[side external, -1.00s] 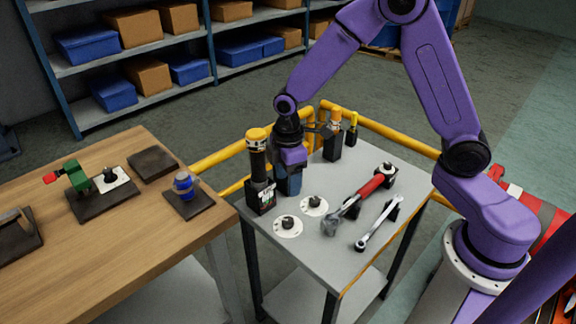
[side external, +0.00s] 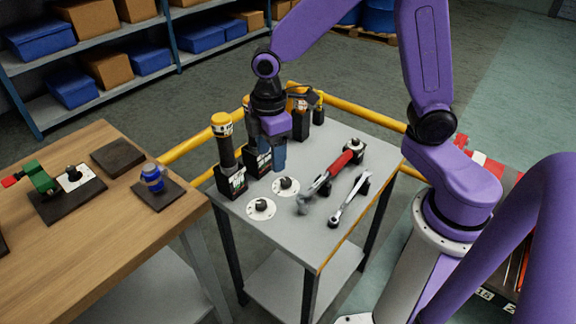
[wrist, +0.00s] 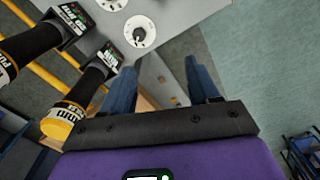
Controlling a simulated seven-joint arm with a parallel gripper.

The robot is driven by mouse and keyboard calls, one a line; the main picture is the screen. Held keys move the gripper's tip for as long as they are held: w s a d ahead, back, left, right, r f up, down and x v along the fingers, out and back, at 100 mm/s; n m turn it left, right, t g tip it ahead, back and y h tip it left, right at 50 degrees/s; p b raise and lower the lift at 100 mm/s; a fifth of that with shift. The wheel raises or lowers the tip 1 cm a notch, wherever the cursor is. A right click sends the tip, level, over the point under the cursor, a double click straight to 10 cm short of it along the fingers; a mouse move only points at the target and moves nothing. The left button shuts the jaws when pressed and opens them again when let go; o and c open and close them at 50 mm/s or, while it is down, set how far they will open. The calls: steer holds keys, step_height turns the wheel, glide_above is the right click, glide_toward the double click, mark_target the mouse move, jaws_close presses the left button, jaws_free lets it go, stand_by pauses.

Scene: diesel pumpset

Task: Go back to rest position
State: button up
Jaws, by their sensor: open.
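My gripper (side external: 278,160) is over the grey stand, its blue fingers pointing down beside a black labelled holder (side external: 257,163). In the wrist view my gripper (wrist: 162,75) has its fingers wide apart with nothing between them. Left of the fingers there, a black cylinder with a yellow cap (wrist: 64,120) stands in that holder (wrist: 106,58), close to the left finger. In the side view my wrist hides most of this cylinder. A second yellow-capped black cylinder (side external: 225,145) stands upright in its own holder to the left.
A yellow rail (side external: 195,145) runs behind. A wooden bench (side external: 110,240) is left.

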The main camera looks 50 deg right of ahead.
steer(key=s+d+r, duration=0.2)
steer(key=s, duration=0.8)
steer(key=s+d+r+m, duration=0.1)
steer(key=s+d+r, duration=0.2)
steer(key=s, duration=0.7)
steer(key=shift+s+d, duration=0.25)
steer(key=shift+s, duration=0.1)
